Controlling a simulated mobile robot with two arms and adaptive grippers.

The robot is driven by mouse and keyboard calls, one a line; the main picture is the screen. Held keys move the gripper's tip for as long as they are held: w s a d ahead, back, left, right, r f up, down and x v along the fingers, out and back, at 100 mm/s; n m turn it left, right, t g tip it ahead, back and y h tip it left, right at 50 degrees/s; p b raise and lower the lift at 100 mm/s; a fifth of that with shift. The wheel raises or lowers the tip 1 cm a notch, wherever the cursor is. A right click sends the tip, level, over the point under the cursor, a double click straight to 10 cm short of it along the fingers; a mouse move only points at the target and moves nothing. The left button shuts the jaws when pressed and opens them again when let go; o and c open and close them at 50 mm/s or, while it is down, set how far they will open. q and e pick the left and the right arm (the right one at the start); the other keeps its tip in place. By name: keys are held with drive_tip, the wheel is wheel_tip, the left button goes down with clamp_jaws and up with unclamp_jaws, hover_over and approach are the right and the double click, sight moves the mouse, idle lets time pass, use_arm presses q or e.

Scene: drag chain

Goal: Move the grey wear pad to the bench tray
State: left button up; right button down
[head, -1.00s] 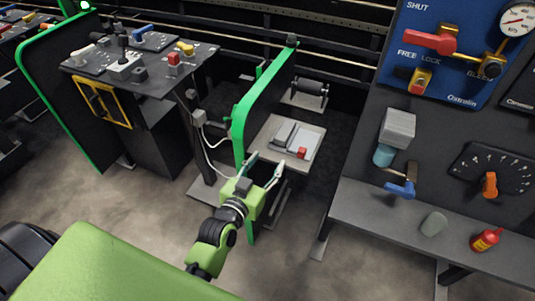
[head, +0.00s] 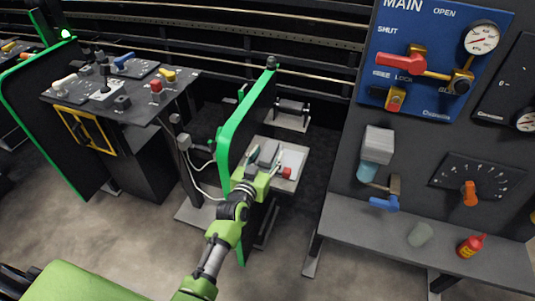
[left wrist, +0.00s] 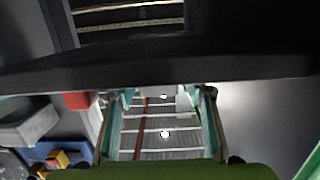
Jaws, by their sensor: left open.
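On the small low bench behind the green post, a grey block (head: 269,153), which looks like the wear pad, stands beside a pale flat tray (head: 293,158). My left gripper (head: 264,166) is at the bench's near edge with its teal fingers apart. In the head view the block shows just beyond and between the fingertips; I cannot tell whether they touch it. In the left wrist view the open gripper (left wrist: 162,112) shows both fingers, with nothing clearly held between them. My right gripper is not in view.
A red block (head: 287,173) sits at the tray's near corner. The green post (head: 232,135) rises close left of my gripper. A control desk (head: 130,95) stands further left. At right, a shelf holds a grey-green rounded object (head: 420,234) and a red bottle (head: 470,246).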

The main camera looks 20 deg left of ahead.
sight(264, 162)
use_arm(q)
drive_tip(key=shift+w, duration=0.25)
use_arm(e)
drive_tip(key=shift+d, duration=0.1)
use_arm(q)
drive_tip(key=c, duration=1.3)
drive_tip(key=shift+c, duration=0.2)
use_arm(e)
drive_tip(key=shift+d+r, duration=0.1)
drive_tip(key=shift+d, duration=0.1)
use_arm(q)
drive_tip(key=shift+s, duration=0.3)
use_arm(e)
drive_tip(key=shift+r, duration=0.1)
use_arm(q)
drive_tip(key=shift+s+p, duration=0.55)
drive_tip(key=shift+s, duration=0.1)
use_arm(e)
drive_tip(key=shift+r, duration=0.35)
use_arm(q)
drive_tip(key=shift+s, duration=0.1)
